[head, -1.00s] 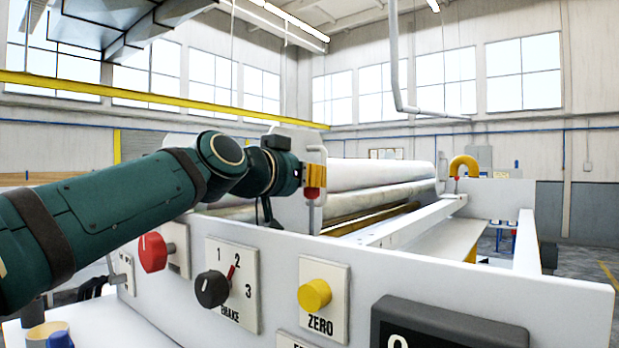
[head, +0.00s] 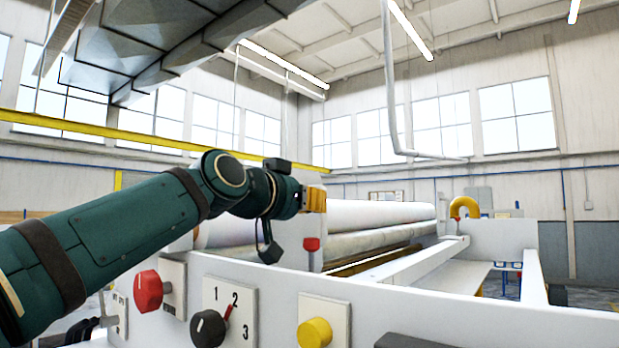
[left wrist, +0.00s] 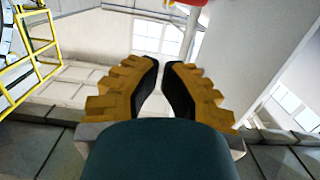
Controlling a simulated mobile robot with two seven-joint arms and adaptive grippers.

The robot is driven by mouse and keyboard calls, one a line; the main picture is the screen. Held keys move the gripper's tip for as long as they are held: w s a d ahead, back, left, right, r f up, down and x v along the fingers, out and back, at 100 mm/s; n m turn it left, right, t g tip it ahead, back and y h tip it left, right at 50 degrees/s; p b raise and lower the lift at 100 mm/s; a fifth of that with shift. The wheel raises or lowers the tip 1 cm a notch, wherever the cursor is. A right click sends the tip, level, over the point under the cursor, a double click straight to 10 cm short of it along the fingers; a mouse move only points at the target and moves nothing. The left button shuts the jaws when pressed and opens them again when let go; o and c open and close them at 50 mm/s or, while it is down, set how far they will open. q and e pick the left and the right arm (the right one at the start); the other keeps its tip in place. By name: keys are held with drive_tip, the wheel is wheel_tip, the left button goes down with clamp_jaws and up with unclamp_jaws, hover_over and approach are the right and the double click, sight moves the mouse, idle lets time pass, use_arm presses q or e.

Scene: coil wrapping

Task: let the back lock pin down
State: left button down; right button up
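A lock pin with a red knob (head: 311,244) stands upright at the near end of the white rolls, its short shaft showing below the knob. I take it for the back lock pin. My left gripper (head: 316,199) is just above the knob and apart from it. In the left wrist view the yellow-padded fingers (left wrist: 161,70) have a narrow gap between them with nothing in it. Part of a red thing, likely the knob (left wrist: 190,2), shows at that view's top edge. My right gripper is in neither current view.
The white control panel in front has a red knob (head: 148,291), a black brake dial (head: 208,329) and a yellow button (head: 314,332). White rolls (head: 370,215) lie behind. A yellow hook-shaped part (head: 465,206) stands at the right. Space above the rolls is clear.

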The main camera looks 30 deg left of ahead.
use_arm(q)
drive_tip(key=shift+r, duration=2.85)
